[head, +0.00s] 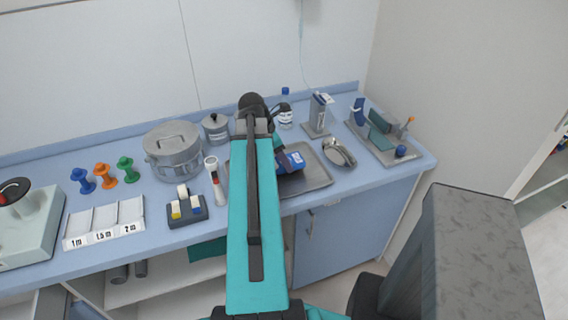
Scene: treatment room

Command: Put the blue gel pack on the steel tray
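The steel tray (316,178) lies on the blue counter, right of my teal arm, which covers its left part. A blue pack with a small white label, which looks like the blue gel pack (296,160), shows over the tray's back middle. I cannot tell whether it rests on the tray or is held just above it. My gripper (280,143) is dark and sits right at the pack's upper left, partly hidden behind my arm. Its fingers are too small and covered to tell whether they are open or shut.
Left of the arm stand a lidded steel pot (172,150), a small canister (215,129), a flashlight-like item (215,182) and a tape holder (187,209). Right of the tray lie a steel kidney dish (340,153) and a grey tray (403,153) of items. A bottle (285,110) stands behind.

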